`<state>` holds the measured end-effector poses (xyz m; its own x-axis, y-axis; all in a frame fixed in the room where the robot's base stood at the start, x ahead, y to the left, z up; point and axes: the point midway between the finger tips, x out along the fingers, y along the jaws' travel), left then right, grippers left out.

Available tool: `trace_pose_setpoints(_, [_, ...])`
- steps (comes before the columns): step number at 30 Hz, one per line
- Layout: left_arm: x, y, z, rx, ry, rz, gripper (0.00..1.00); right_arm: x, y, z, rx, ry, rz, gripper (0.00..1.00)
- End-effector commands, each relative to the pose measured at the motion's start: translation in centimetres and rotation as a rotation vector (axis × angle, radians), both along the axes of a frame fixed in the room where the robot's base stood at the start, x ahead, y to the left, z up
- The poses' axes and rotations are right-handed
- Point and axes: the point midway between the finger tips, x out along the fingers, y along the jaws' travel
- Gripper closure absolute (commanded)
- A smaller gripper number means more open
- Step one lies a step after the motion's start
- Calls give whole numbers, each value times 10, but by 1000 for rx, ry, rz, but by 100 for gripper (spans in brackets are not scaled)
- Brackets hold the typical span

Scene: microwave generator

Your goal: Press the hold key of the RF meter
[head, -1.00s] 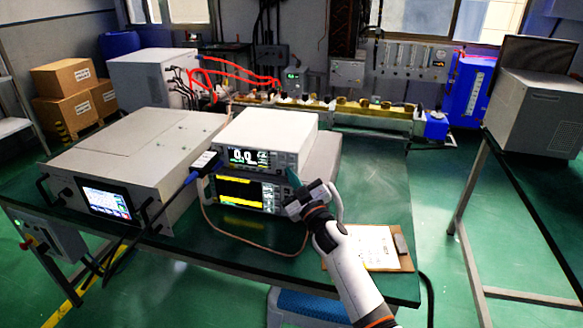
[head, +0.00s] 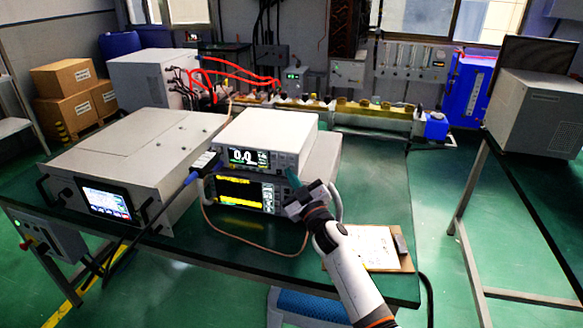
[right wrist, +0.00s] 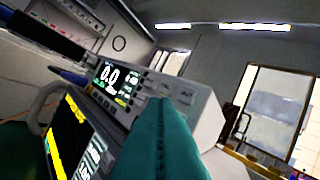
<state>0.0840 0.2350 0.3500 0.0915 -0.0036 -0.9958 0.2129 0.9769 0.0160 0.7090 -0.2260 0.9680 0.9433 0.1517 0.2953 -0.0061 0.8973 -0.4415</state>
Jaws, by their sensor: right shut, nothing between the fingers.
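The RF meter (head: 266,140) is the white box on top of the stack on the bench, its front display reading 0.0. It also shows tilted in the right wrist view (right wrist: 208,122), with several small grey keys right of the display. The key labels are too small to read surely, so I cannot tell which is the hold key. My right gripper (head: 292,178) is shut and empty, its teal fingertips close to the right end of the meter's front. In the right wrist view the teal fingers (right wrist: 163,135) cover part of the panel; contact cannot be told. My left gripper is not in view.
Under the meter is a second instrument (head: 240,193) with a yellow trace. A blue-ended cable plug (head: 204,166) sticks out at the meter's left. A large grey cabinet (head: 130,150) stands left.

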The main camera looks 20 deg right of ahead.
Motion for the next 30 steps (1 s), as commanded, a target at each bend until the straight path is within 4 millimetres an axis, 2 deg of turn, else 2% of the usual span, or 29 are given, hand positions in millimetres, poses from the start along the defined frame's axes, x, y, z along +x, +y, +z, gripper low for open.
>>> trace_pose_setpoints(18, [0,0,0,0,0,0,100,0,0,0,0,0,0,100])
trace_pose_setpoints(30, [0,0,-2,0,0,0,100,7,-5,0,-1,0,0,100])
